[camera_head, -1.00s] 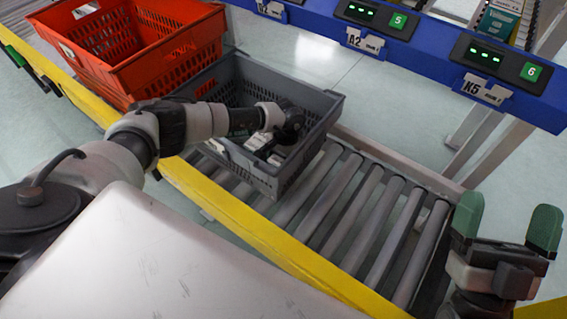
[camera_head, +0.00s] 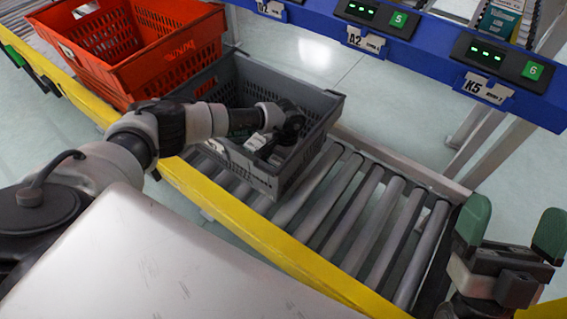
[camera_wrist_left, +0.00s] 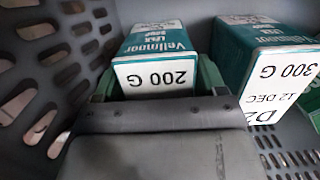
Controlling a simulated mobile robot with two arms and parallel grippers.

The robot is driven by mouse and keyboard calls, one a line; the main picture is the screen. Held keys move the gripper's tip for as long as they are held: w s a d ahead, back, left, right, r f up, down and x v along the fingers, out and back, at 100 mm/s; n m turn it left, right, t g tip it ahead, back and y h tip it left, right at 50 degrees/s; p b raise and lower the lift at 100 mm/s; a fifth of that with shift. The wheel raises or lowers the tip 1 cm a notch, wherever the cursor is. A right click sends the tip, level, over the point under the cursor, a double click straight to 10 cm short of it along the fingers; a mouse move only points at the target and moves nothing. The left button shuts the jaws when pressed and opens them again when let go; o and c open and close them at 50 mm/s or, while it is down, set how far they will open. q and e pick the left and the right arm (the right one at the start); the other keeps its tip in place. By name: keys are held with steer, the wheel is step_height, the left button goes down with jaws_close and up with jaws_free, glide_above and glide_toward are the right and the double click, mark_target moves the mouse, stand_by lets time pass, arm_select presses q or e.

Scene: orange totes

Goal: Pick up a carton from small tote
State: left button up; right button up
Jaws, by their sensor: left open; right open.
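The small grey tote (camera_head: 311,150) sits on the roller conveyor, with pale cartons partly visible inside. My left arm reaches over it and the left gripper is down inside; its fingers are hidden in the head view. In the left wrist view, the open green fingers of the left gripper (camera_wrist_left: 158,76) stand on both sides of a teal and white carton marked 200 G (camera_wrist_left: 156,76). Whether they touch it, I cannot tell. A larger carton marked 300 G (camera_wrist_left: 286,72) stands to its right. My right gripper (camera_head: 511,230) is open and empty at the lower right.
A larger orange tote (camera_head: 165,75) stands left of the grey tote. Bare rollers (camera_head: 345,215) lie to the right. A yellow rail (camera_head: 255,230) runs along the near side. A blue shelf beam (camera_head: 420,45) with green-lit displays crosses the upper right. The grey tote's walls surround the left gripper.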

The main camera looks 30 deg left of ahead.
stand_by(0.3)
arm_select(q)
steer(key=c, duration=0.8)
steer(key=shift+r, duration=0.1)
